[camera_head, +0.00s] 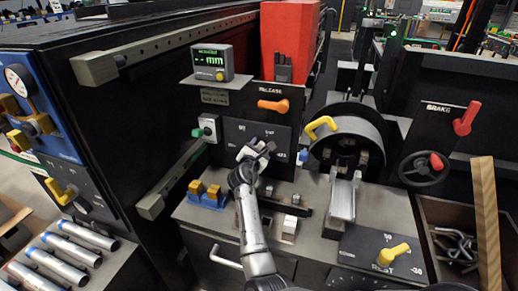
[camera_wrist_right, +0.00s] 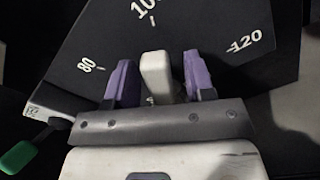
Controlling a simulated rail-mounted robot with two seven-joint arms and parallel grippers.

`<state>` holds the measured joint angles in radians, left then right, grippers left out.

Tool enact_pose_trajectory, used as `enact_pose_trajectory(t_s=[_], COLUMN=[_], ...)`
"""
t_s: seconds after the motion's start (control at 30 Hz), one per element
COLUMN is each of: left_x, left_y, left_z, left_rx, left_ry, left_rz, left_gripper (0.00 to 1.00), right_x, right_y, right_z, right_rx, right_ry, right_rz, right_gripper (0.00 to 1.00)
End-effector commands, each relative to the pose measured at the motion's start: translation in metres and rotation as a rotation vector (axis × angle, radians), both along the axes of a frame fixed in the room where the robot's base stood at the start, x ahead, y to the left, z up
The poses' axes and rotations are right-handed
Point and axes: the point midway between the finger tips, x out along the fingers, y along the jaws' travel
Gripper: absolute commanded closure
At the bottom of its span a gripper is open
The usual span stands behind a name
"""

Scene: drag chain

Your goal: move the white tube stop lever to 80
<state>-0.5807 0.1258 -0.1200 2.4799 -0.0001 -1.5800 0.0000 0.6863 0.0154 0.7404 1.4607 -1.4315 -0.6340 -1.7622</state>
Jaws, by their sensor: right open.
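The white lever (camera_wrist_right: 157,76) stands between the two purple fingers of my right gripper (camera_wrist_right: 159,68) in the right wrist view. The fingers are open on either side of it, with narrow gaps. On the dark dial panel, the lever lies just below the tick of the mark 100 (camera_wrist_right: 147,8). The mark 80 (camera_wrist_right: 87,66) is to the left and 120 (camera_wrist_right: 244,42) to the right. In the head view my right gripper (camera_head: 262,148) is at the dark panel (camera_head: 232,129), and it largely hides the lever. My left gripper is not in view.
An orange release handle (camera_head: 273,105) is just above, and a green-knobbed switch (camera_head: 205,130) is to the left. A yellow handle (camera_head: 320,127) is to the right. Blue-based yellow blocks (camera_head: 205,194) sit on the bench below. A display (camera_head: 212,62) stands above.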

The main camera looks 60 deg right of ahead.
Motion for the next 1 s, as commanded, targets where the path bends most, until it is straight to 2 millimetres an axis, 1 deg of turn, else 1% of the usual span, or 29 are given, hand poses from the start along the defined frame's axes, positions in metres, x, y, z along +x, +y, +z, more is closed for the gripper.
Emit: enact_pose_trajectory(t_s=[0.07,0.1,0.6,0.87,1.0], left_x=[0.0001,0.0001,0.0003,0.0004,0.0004], left_y=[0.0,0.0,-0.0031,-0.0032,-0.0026], left_z=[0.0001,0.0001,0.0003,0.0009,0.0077], left_rx=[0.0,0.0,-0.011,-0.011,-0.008], left_ry=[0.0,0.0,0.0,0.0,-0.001], left_rz=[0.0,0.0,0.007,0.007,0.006], left_gripper=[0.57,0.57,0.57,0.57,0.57], right_x=[-0.0001,0.0,-0.0001,0.0,0.0008], right_y=[0.0,0.0,0.0003,0.0003,0.0004], right_z=[0.0002,0.0001,0.0001,0.0003,0.0029], right_rx=[0.0,0.0,0.0,-0.001,-0.006], right_ry=[0.0,0.0,0.0,0.001,0.019], right_rz=[0.0,0.0,0.0,0.0,0.0], right_gripper=[0.51,0.53,1.0,1.0,1.0])
